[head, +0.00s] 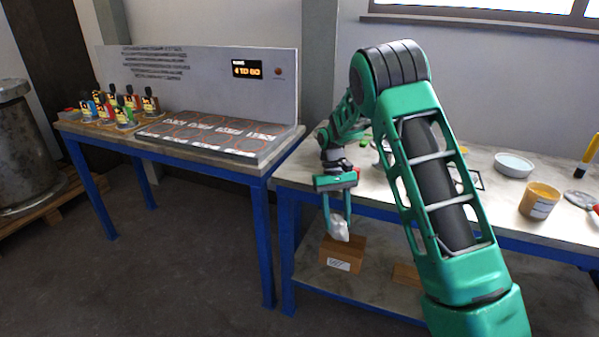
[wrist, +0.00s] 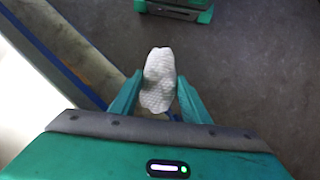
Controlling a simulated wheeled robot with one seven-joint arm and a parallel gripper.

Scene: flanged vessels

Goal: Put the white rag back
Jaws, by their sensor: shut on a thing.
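The white rag (wrist: 158,82) is a crumpled, textured cloth. My gripper (wrist: 157,95) is shut on it, with one finger on each side in the wrist view. In the head view the rag (head: 339,229) hangs at the fingertips of my gripper (head: 338,222), which points down in front of the right workbench (head: 375,205). In the picture it appears just above a brown box (head: 343,254) on the bench's lower shelf. I cannot tell whether the rag touches the box. Part of the bench top is hidden behind my arm.
On the right bench stand a white dish (head: 514,165), a yellow-brown tin (head: 539,201) and a yellow-black tool (head: 588,157). The left table (head: 160,147) holds several small bottles (head: 123,108) and a panel with marked circles (head: 215,133). Floor (head: 180,270) is clear in front of the left table.

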